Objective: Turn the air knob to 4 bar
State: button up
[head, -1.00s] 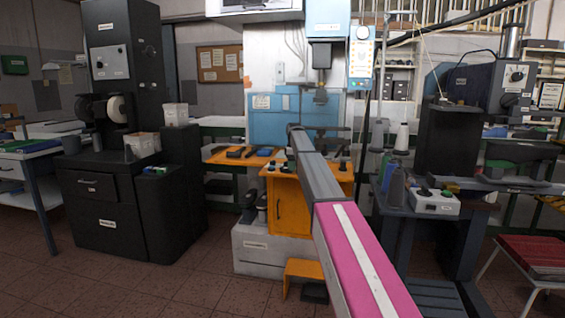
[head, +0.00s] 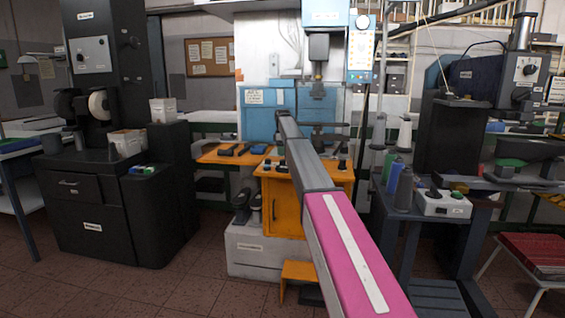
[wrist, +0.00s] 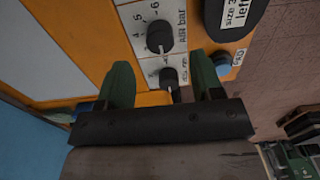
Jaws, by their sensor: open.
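In the wrist view, the air knob (wrist: 160,38) is a round black knob on a white scale plate lettered "AIR bar". Some digits show beside it, turned sideways; its exact setting is too small to read. A second black knob (wrist: 168,76) sits on a neighbouring plate nearer my gripper. My gripper (wrist: 160,62) is open, with one green finger on each side of that second knob's position in the picture; I cannot tell whether anything touches. The air knob appears just beyond the fingertips.
The orange cabinet (head: 284,205) stands under the blue press (head: 266,112). A black machine (head: 100,200) is at left; a grey bench at right holds a control box (head: 443,204).

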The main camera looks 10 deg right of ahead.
aim_at(283, 160)
notch_tip(283, 160, down, 6)
jog(key=shift+r, duration=0.1)
jog(key=c, duration=0.9)
